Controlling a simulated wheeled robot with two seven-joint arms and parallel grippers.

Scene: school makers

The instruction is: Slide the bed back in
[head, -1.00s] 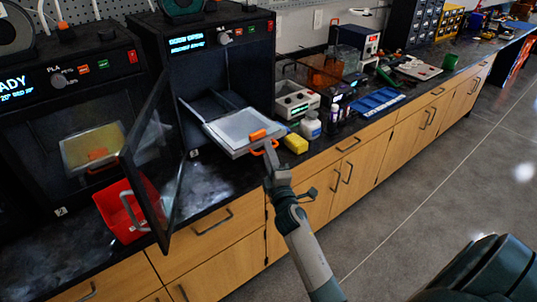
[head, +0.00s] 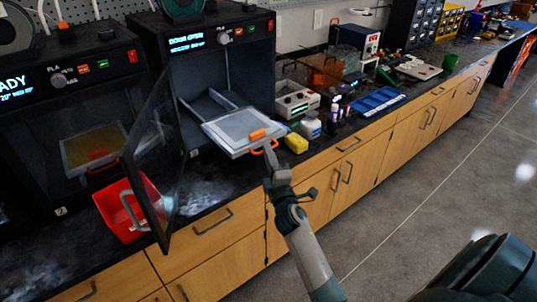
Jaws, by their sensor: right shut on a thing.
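The print bed (head: 240,126), a pale grey plate in a light frame with an orange tab at its front, sits out in front of the right-hand printer (head: 205,65). Two light rails (head: 222,98) run from behind it into the printer's dark chamber. My right gripper (head: 264,147) is shut on the orange handle (head: 259,150) at the bed's front edge. The printer's clear door (head: 150,165) stands open to the left of the bed. My left gripper is not in view.
A yellow block (head: 296,143), a white bottle (head: 311,126) and a grey device (head: 297,100) stand close to the bed's right. Another printer (head: 65,80) is at the left. Floor (head: 420,200) is clear at right.

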